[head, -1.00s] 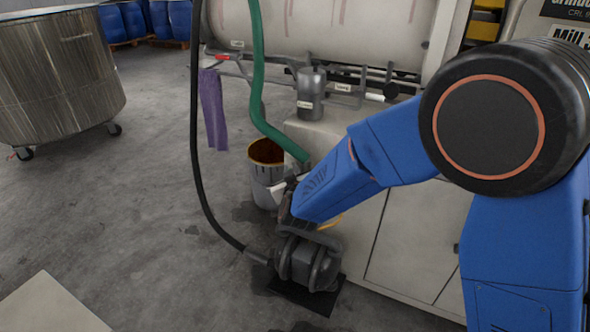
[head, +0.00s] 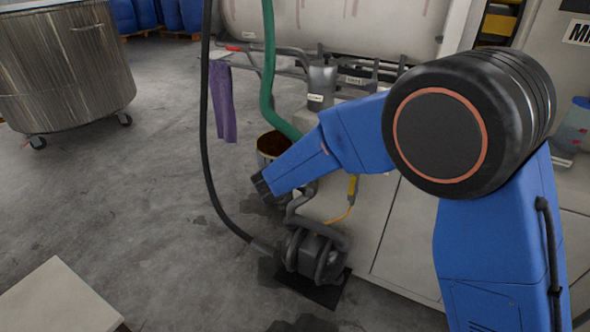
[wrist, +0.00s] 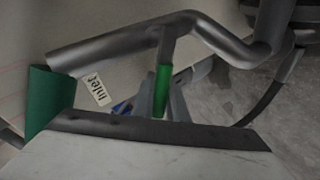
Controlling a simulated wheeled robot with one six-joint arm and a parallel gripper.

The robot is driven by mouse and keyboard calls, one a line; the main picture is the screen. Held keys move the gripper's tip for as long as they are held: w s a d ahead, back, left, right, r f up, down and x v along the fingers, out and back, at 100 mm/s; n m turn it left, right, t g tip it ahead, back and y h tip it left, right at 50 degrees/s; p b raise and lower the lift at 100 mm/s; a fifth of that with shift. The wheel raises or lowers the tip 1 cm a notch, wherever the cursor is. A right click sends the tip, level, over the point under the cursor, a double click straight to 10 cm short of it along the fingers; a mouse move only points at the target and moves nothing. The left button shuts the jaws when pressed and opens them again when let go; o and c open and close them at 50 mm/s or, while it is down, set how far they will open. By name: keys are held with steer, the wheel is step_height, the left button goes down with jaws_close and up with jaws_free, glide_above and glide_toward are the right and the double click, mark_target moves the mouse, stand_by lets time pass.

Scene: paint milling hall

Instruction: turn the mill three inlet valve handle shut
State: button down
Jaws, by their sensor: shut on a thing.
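In the wrist view a short green valve handle (wrist: 162,90) hangs on a grey stem below a bent grey pipe (wrist: 130,38). A white "Inlet" label (wrist: 96,90) sits to its left. My gripper (wrist: 164,104) shows as grey finger shapes at the lower part of the handle and is shut on it; the exact contact is hard to see. In the head view my blue arm reaches down left in front of the mill (head: 395,225); its dark wrist end hides the gripper, and the handle does not show there.
A green hose (head: 268,75) comes down near my wrist, above an open bucket (head: 272,143). A black hose (head: 205,120) runs to a floor pump (head: 313,255). A purple cloth (head: 223,102) hangs from the pipework. A steel vat (head: 60,68) stands at left; the floor between is clear.

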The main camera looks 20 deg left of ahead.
steer(key=shift+d+f+n+h, duration=0.15)
steer(key=shift+f+n+h, duration=1.05)
steer(key=shift+f+h, duration=0.2)
steer(key=c, duration=2)
jaws_free()
steer(key=v, duration=1.7)
steer(key=shift+r, duration=0.35)
